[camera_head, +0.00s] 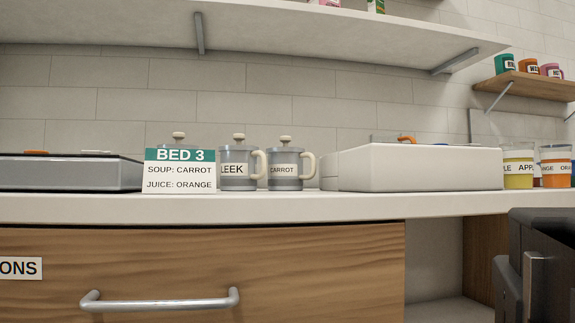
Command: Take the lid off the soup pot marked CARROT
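The soup pot marked CARROT (284,183) is a grey pot with a cream handle on its right side. It stands upright on the counter. Its lid (285,148), with a cream knob, is on top. A dark part of my gripper (530,280) shows at the lower right edge, in front of and below the counter, well away from the pot. The frame cuts it off, so whether it is open or shut is unclear.
The LEEK pot (236,183) stands left of CARROT; another lidded pot is mostly behind the BED 3 card (179,172). A white box (420,168) is close on the right. Labelled juice cups (518,167) stand farther right. A shelf (300,30) overhangs above.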

